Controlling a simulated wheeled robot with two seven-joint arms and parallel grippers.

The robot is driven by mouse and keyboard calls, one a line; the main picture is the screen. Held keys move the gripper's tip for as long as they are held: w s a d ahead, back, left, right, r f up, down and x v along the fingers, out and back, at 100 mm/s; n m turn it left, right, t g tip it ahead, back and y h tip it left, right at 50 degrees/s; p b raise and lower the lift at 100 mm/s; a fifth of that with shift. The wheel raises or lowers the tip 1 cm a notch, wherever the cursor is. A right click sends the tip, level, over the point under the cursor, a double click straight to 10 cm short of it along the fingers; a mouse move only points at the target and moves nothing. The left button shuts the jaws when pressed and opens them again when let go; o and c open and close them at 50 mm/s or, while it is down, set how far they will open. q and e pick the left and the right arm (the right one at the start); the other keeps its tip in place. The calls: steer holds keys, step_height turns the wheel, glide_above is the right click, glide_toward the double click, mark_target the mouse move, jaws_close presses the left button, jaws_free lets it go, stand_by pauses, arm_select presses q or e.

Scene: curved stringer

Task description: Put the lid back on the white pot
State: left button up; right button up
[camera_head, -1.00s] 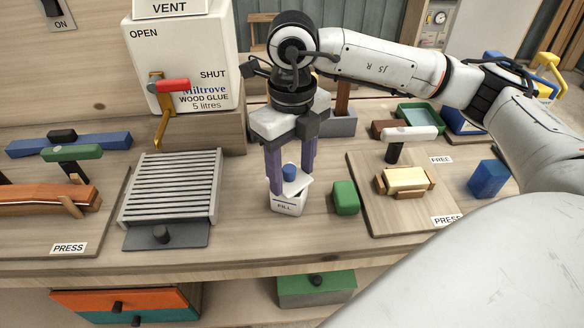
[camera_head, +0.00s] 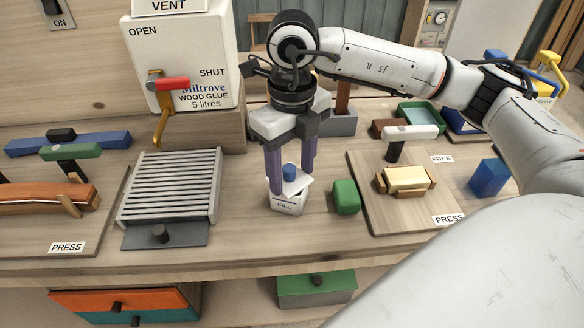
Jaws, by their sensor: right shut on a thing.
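The small white pot (camera_head: 287,206) stands on the bench, with a partly covered label on its front. Its white lid (camera_head: 300,185) with a blue knob (camera_head: 289,172) is over the pot's top, looking tilted and not squarely seated. Whether the lid touches the rim is unclear. My right gripper (camera_head: 291,183) points down over the pot, its purple fingers on either side of the lid and knob. It is shut on the lid; the exact contact is partly hidden. My left gripper is not in view.
A green block (camera_head: 346,197) stands close right of the pot. Further right is a wooden board (camera_head: 390,217) with a clamp. A slatted grey rack (camera_head: 170,187) lies to the left. The glue container (camera_head: 190,60) with a red-handled tap stands behind. Bench in front of the pot is clear.

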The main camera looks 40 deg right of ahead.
stand_by(0.4)
steer(key=o, duration=1.6)
steer(key=shift+r, duration=0.15)
steer(key=shift+r+p, duration=2.3)
steer(key=shift+r, duration=1.1)
jaws_close()
